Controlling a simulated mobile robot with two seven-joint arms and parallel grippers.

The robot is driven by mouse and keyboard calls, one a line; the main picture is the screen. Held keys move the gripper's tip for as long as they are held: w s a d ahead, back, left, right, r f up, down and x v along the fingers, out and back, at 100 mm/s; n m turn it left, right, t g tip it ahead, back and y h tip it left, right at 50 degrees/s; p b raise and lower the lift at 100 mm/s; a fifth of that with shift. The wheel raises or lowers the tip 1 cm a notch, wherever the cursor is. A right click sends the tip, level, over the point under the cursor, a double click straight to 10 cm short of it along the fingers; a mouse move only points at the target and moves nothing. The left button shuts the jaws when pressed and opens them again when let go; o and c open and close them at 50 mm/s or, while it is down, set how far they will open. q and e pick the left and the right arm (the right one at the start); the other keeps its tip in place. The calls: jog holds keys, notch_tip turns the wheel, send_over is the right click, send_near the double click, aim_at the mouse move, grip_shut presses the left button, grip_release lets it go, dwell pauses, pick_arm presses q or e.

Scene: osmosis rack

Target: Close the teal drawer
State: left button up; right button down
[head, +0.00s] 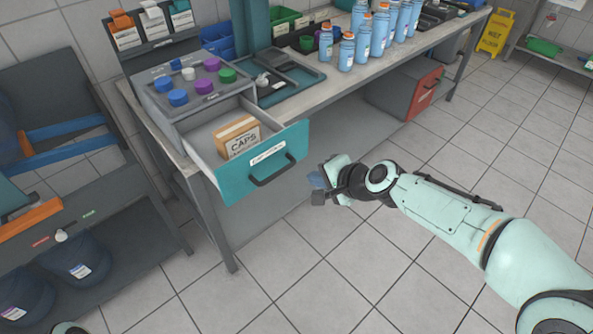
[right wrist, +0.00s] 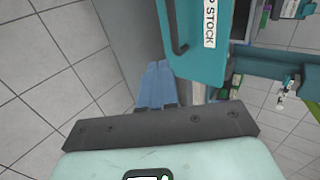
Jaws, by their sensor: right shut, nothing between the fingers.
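The teal front also shows at the top of the right wrist view (right wrist: 194,50). My right gripper (head: 317,188) is to the right of the drawer front, apart from the handle. Its blue fingers (right wrist: 155,86) are together and empty.
Several blue bottles (head: 366,35) stand on the bench. A cabinet with a red front (head: 425,92) sits below it further back. A dark rack with blue buckets (head: 77,258) is at the left. A yellow floor sign (head: 496,32) stands at the back right. The tiled floor in front is clear.

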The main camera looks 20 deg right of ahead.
pick_arm(q)
jog(key=shift+s+r+p, duration=0.2)
jog(key=shift+r+p, duration=0.25)
jog(key=shift+p, duration=0.15)
pick_arm(e)
jog(key=w+r+x, duration=0.1)
jog(key=x, duration=0.7)
jog(key=shift+a+r, duration=0.15)
jog(key=shift+r, duration=0.05)
